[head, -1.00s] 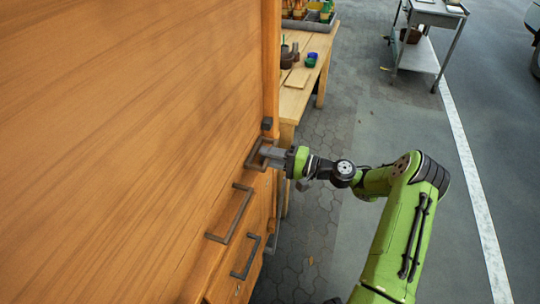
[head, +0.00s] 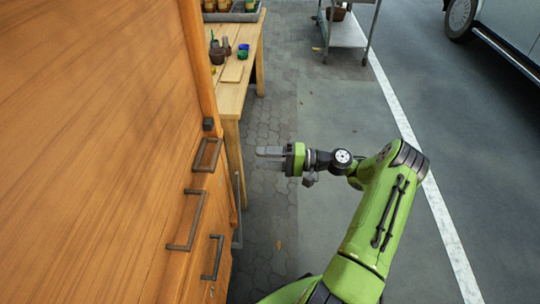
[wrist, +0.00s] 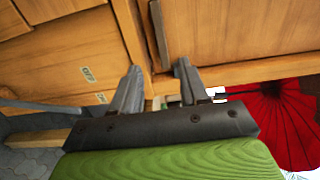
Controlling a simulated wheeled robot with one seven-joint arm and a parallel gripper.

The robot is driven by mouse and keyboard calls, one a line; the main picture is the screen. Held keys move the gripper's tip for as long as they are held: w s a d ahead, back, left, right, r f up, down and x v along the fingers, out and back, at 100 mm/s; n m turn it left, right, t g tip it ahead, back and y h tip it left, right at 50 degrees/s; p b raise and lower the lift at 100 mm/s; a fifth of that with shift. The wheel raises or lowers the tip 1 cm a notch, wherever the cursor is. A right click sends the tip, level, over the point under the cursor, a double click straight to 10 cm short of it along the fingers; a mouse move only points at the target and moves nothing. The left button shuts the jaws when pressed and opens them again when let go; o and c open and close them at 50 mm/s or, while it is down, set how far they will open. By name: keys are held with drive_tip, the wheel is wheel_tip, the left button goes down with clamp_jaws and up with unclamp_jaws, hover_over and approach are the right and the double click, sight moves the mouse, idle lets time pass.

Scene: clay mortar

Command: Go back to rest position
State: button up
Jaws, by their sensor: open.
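My gripper (head: 270,153) is on my green arm, to the right of the wooden cabinet (head: 110,150) in the head view. It is apart from the cabinet and its dark handles, with grey paving below it. In the wrist view my gripper (wrist: 157,85) shows two grey fingers spread apart with nothing between them. The wooden cabinet front (wrist: 225,40) lies beyond the fingers, with a grey handle (wrist: 160,35) near the top. In the head view the nearest handle to my gripper is the upper one (head: 207,155).
A wooden table (head: 232,95) with pots and a tray stands behind the cabinet. A metal cart (head: 345,35) and a parked vehicle (head: 500,30) are farther back. A red umbrella-like thing (wrist: 275,120) shows in the wrist view. Paving right of the cabinet is clear.

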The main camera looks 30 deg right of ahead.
drive_tip(key=shift+s+d, duration=0.4)
drive_tip(key=shift+d, duration=0.2)
drive_tip(key=s+a+r+n+g+h+p, duration=0.3)
drive_tip(key=a+r+g+h, duration=0.1)
drive_tip(key=a+r, duration=0.25)
drive_tip(key=s+a+r+n+g+h+p, duration=0.2)
drive_tip(key=a+r+n+g+h, duration=0.15)
drive_tip(key=a+r+h, duration=0.35)
drive_tip(key=s+r+t+h+p, duration=0.1)
drive_tip(key=s+r+h+p, duration=0.1)
drive_tip(key=s+r, duration=0.4)
drive_tip(key=s+r+t+h+p, duration=0.2)
drive_tip(key=s+r, duration=0.4)
drive_tip(key=s, duration=0.7)
drive_tip(key=shift+s+p, duration=0.15)
drive_tip(key=shift+p, duration=0.5)
drive_tip(key=shift+d+r, duration=0.1)
